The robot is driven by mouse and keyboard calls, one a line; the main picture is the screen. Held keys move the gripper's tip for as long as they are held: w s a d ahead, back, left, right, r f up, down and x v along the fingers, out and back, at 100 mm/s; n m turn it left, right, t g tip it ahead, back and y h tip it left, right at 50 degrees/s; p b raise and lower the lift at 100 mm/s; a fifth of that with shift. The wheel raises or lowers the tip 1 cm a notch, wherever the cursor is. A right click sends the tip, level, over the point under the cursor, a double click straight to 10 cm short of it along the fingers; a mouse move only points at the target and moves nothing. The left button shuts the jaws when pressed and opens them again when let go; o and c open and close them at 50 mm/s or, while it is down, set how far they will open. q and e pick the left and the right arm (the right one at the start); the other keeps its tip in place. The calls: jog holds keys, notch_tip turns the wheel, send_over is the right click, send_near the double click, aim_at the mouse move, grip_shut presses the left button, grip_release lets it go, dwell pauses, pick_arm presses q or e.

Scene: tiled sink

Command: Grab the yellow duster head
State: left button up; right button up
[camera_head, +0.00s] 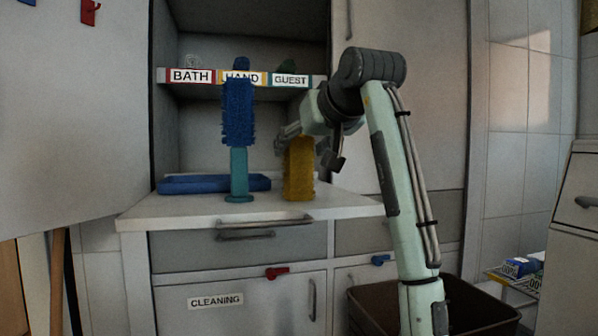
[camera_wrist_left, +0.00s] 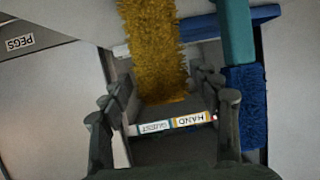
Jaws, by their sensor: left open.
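The yellow duster head (camera_head: 299,172) stands upright on the white counter (camera_head: 165,212), right of the blue duster. In the left wrist view, which is upside down, the fluffy yellow head (camera_wrist_left: 152,45) hangs in from the top, lined up with the gap between my fingers. My left gripper (camera_head: 308,138) is at the upper part of the yellow head. It is open, with its fingers (camera_wrist_left: 163,103) spread to either side and apart from each other. I cannot tell whether they touch the bristles. My right gripper is in neither view.
A blue duster (camera_head: 238,115) with a teal handle stands close on the left. A blue tray (camera_head: 180,185) lies behind it. A shelf edge labelled BATH, HAND, GUEST (camera_head: 191,76) runs behind. A brown bin (camera_head: 375,310) stands below right.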

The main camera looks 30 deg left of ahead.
aim_at(293, 157)
pick_arm(q)
jog(key=b+x, duration=0.1)
jog(key=x, duration=0.4)
jog(key=shift+w+a+f, duration=0.15)
jog(key=shift+a+f, duration=0.05)
jog(key=shift+a, duration=0.1)
jog(key=c, duration=1.3)
jog(key=shift+r, duration=0.1)
